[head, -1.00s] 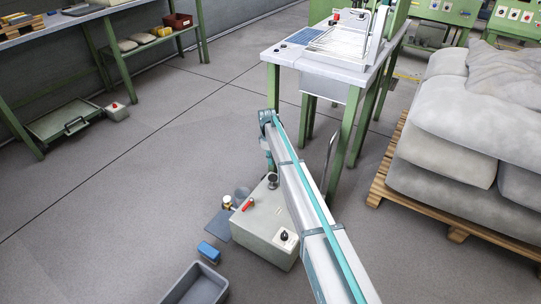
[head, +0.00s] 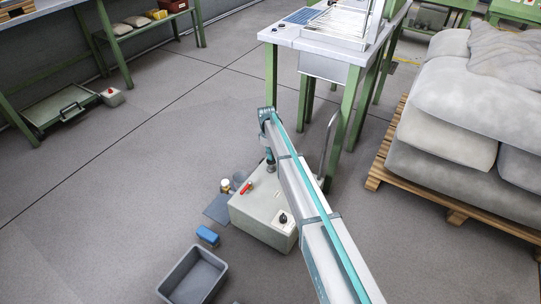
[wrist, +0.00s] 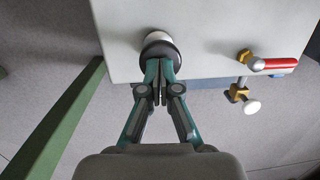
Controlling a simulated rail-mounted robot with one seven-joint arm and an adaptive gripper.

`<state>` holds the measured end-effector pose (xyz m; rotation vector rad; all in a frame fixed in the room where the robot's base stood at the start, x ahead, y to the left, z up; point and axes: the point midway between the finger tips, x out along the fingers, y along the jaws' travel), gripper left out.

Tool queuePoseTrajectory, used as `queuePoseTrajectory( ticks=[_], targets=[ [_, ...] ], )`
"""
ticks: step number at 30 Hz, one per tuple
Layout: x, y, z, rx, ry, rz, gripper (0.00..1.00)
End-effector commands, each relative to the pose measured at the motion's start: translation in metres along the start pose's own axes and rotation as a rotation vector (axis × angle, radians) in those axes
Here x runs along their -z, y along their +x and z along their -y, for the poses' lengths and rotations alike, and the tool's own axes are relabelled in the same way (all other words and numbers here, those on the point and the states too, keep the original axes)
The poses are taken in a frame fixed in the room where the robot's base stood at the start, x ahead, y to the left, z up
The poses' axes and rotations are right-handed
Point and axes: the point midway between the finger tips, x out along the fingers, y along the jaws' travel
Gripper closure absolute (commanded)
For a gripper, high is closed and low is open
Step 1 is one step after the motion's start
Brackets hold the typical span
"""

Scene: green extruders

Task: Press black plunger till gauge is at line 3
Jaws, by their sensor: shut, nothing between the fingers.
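The pale box (head: 256,222) stands on the floor beneath my arm in the head view, and its top also fills the upper part of the wrist view (wrist: 115,45). The round black plunger (wrist: 160,48) with a pale top shows at upper middle in the wrist view. My gripper (wrist: 159,68) is shut and empty, its fingertips overlapping the plunger's near edge; whether they touch it, I cannot tell. In the head view my gripper (head: 270,166) points down at the box's far end and hides the plunger. No gauge reading or line 3 is legible.
A red-handled brass valve (wrist: 275,64) is at the wrist view's right; its red handle (head: 246,187) is on the box. A black knob (head: 283,218) is on the box's near corner. A grey bin (head: 194,276) and blue block (head: 208,236) lie left. A green-legged table (head: 334,130) stands behind.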

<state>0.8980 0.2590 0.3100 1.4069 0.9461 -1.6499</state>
Motion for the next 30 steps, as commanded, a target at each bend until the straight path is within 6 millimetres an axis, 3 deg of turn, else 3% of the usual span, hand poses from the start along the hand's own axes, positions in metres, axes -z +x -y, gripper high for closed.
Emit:
queuePoseTrajectory(
  ticks=[10,22,30],
  targets=[
    [0.005,0.039,-0.003,0.001,0.0,0.001,1.0],
    [0.005,0.038,-0.002,0.002,0.0,0.001,1.0],
    [0.003,0.012,-0.003,0.0,0.001,-0.001,1.0]
  ],
)
